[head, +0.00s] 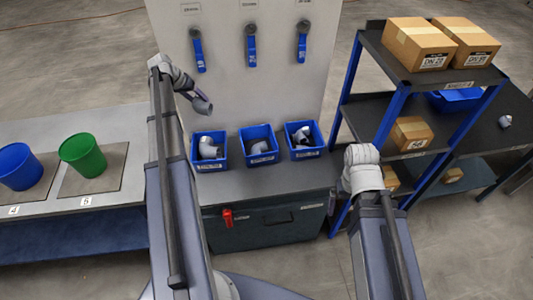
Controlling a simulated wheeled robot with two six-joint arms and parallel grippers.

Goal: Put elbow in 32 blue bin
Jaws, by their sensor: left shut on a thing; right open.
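Three blue bins stand in a row on the bench: left (195,160), middle (246,151) and right (291,146). My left gripper (197,100) is above and behind the left bin, shut on a small greyish piece, likely the elbow, mostly hidden by the gripper. My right gripper (333,202) is open, low at the bench's right end, and mostly hidden by its arm.
Valves with blue handles (198,54) hang on the panel behind the bins. A shelf rack (384,52) with cartons (418,44) stands at the right. A blue bucket (19,166) and a green bucket (83,155) stand on the left table.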

